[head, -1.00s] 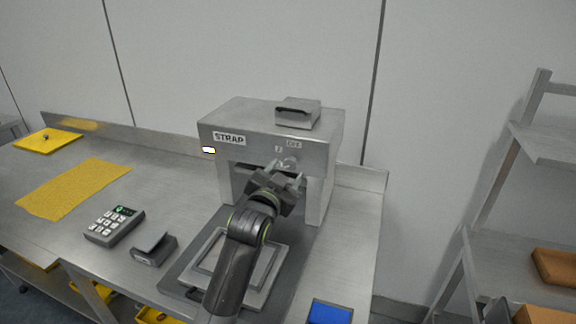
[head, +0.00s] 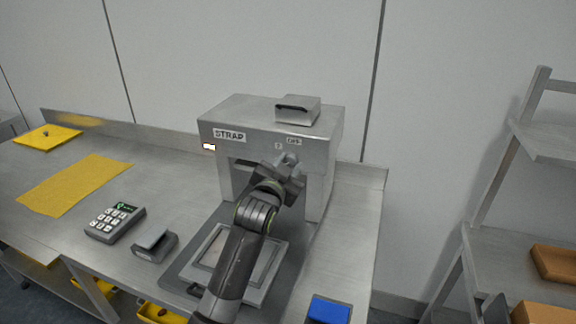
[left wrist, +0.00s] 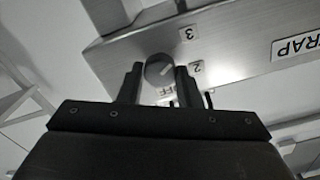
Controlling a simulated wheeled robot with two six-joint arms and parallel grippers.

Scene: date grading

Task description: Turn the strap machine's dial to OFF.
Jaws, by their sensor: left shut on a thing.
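The grey strap machine (head: 230,112) stands on the bench with a STRAP label on its front. Its round dial (left wrist: 158,70) sits between the two fingers of my left gripper (left wrist: 160,82) in the left wrist view. The gripper is shut on the dial. A short light mark shows on the dial's face; which label it points to is hard to tell. Labels 3 and 2 show beside the dial, and an OFF label is partly hidden by a finger. In the head view my left gripper (head: 288,165) is at the machine's front panel. My right gripper is out of view.
A small lit lamp (head: 209,147) is on the machine's front. A keypad (head: 115,222) and a small grey device (head: 155,245) lie to the left, near a yellow mat (head: 75,184). A blue block (head: 329,310) is at front right. A shelf rack (head: 520,250) stands further right.

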